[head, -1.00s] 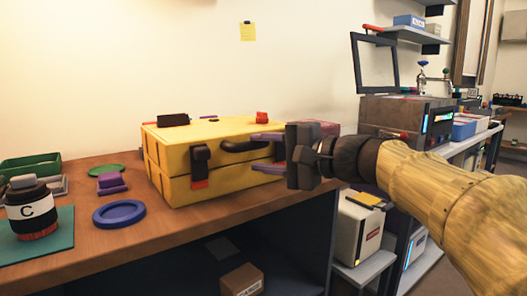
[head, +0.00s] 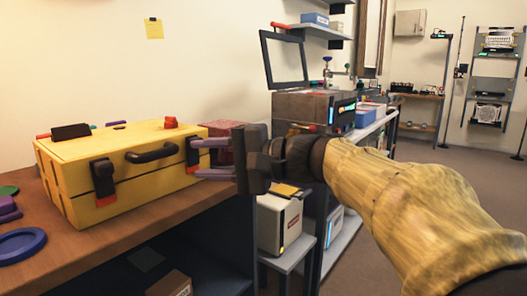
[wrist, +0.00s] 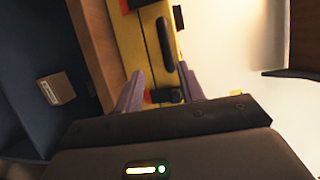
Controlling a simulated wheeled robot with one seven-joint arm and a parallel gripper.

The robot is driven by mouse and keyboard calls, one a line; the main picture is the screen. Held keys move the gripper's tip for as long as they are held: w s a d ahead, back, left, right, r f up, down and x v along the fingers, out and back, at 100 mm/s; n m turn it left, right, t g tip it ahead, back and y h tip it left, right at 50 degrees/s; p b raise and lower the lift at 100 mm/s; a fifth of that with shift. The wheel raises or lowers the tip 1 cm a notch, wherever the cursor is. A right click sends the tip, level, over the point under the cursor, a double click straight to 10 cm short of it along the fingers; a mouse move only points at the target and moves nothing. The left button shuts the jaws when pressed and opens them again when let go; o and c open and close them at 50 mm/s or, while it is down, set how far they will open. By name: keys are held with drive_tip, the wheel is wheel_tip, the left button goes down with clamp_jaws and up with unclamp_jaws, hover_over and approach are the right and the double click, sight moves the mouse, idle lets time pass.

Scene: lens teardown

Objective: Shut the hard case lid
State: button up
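The yellow hard case (head: 130,165) stands on the wooden bench at the left of the head view, with its lid down. It has a black handle (head: 151,153) and two black latches with red lower ends, a left latch (head: 103,178) and a right latch (head: 192,153). My gripper (head: 212,159) is at the right end of the case front, its two purple fingers spread one above the other by the right latch. The fingers look open and empty. In the wrist view the fingers (wrist: 162,92) flank the latch area (wrist: 166,97); contact cannot be told.
A dark red box (head: 219,131) sits just behind the fingers. A white box (head: 279,222) stands on a lower shelf right of the bench. Open floor lies at far right.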

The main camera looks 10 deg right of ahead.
drive_tip(key=f+p+v, duration=0.1)
drive_tip(key=p+v, duration=0.1)
drive_tip(key=v, duration=0.8)
drive_tip(key=shift+d+r+p, duration=0.2)
drive_tip(key=shift+r+p, duration=0.15)
drive_tip(key=shift+r, duration=0.1)
drive_tip(key=shift+s, duration=0.1)
drive_tip(key=s+d+f+n+g+h+p, duration=0.1)
drive_tip(key=s+f+n+g+h+p, duration=0.2)
drive_tip(key=f+h+p, duration=0.7)
drive_tip(key=s+d+f+n+g+h+p, duration=0.25)
drive_tip(key=s+f+h, duration=0.2)
drive_tip(key=f, duration=1.25)
drive_tip(key=w+p+v, duration=0.3)
drive_tip(key=p+v, duration=0.9)
drive_tip(key=w+r+p+v, duration=0.1)
drive_tip(key=w+p+v, duration=0.1)
drive_tip(key=p+v, duration=1)
drive_tip(key=w+a+r+p+v, duration=0.1)
drive_tip(key=w+p+v, duration=0.2)
drive_tip(key=p+v, duration=1)
drive_tip(key=shift+w+a+n+p, duration=0.35)
drive_tip(key=shift+w+p, duration=0.25)
drive_tip(key=shift+w, duration=0.15)
